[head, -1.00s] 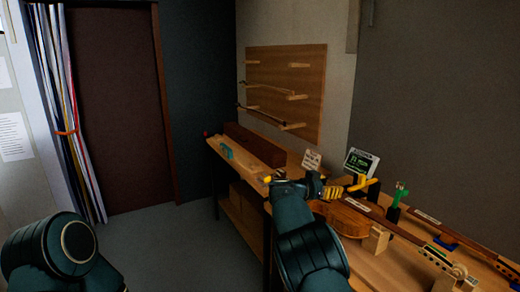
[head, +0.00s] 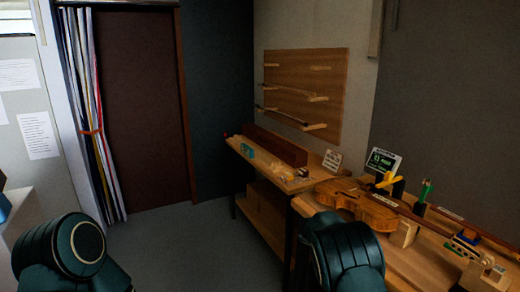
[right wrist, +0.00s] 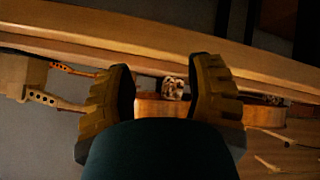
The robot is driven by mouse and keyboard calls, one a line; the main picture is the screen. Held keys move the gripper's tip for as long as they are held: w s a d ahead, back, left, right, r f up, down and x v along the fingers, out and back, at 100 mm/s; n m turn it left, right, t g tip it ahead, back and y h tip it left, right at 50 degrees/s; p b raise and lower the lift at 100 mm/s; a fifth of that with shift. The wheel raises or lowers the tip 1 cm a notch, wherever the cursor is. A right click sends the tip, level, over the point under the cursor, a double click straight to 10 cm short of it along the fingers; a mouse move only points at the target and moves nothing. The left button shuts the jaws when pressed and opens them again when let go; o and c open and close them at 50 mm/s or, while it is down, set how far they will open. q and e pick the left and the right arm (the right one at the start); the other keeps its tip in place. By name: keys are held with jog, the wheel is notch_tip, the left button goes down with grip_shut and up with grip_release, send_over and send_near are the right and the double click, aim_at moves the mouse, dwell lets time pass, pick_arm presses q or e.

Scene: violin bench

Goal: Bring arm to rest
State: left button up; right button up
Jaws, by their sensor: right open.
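My right arm's dark green link rises in front of the bench in the head view, and its gripper is hidden there. In the right wrist view my right gripper (right wrist: 162,95) shows two yellow ribbed fingers, apart, with nothing held between them. Beyond the fingers is the wooden bench edge (right wrist: 150,45). My left gripper is out of view; only part of that arm shows at the lower left of the head view. A violin (head: 355,205) lies on the wooden bench (head: 425,262).
A display (head: 383,162) and a small printed card (head: 332,160) stand behind the violin. A second bench section with a long brown case (head: 275,146) is farther back. A wall board (head: 304,90) holds bows. The floor (head: 190,250) left of the benches is clear.

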jog(key=s+a+f+n+g+y, duration=0.1)
jog(key=s+a+f+n+y, duration=0.2)
jog(key=s+f, duration=0.5)
jog(key=s+a+f+n+g+y, duration=0.15)
jog(key=s+a+f+y, duration=0.25)
jog(key=s+f, duration=0.4)
jog(key=s+a+y, duration=0.2)
jog(key=s+a, duration=0.2)
jog(key=s, duration=0.3)
jog(key=s+a+n+y, duration=0.1)
jog(key=s+a+y, duration=0.1)
jog(key=s, duration=0.6)
jog(key=s+a+n+y, duration=0.1)
jog(key=s+a, duration=0.4)
jog(key=s, duration=0.3)
jog(key=shift+a+r+y, duration=0.3)
jog(key=shift+r+y, duration=0.05)
jog(key=shift+y, duration=0.05)
